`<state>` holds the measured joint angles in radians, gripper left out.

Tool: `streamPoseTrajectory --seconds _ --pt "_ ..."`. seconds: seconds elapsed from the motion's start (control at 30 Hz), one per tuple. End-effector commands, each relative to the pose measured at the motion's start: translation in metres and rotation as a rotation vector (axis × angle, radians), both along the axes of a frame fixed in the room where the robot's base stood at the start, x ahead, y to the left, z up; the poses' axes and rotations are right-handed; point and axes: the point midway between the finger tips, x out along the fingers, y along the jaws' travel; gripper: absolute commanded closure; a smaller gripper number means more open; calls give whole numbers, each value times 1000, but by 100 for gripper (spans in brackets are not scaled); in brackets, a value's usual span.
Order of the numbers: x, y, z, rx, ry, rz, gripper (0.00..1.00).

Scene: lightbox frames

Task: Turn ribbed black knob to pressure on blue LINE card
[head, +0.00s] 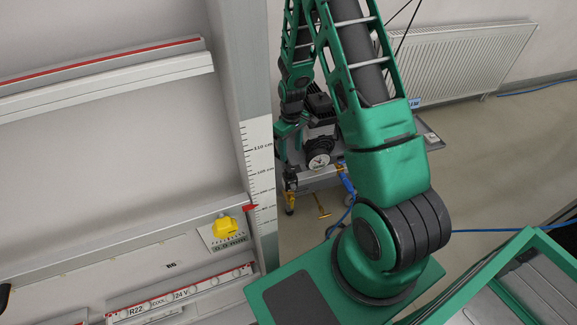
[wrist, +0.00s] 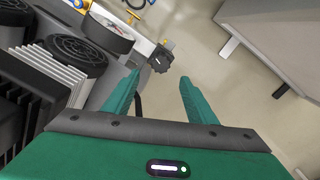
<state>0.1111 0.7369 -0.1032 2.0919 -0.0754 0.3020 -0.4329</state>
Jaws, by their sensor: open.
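The ribbed black knob (wrist: 161,58) shows in the wrist view just beyond the gap between my fingertips, at the end of a fitting. In the head view a small dark knob (head: 291,179) sits left of the round gauge, below my gripper (head: 289,152). My gripper, with green fingers, also shows in the wrist view (wrist: 160,76); it is open and empty, and no contact with the knob is visible. The pressure gauge (head: 319,161) has a white dial; it is seen edge-on in the wrist view (wrist: 108,33). A small blue card (head: 415,103) stands behind my arm; its lettering is too small to read.
A compressor (head: 320,108) with black ribbed parts stands beside my gripper; its fins (wrist: 50,85) are close to the left finger. A grey post (head: 245,90) with a height scale is at the left. A yellow-handled valve (head: 322,205) and blue hose are below. Open floor lies right.

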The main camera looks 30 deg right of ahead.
Motion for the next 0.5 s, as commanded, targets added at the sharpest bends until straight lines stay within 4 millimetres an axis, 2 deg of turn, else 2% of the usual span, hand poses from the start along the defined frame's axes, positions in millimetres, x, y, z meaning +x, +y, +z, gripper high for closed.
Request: streamPoseTrajectory --seconds 0.3,0.5 --pt "-1 3 -54 0 4 4 48" --pt "0 3 -80 0 1 4 48"
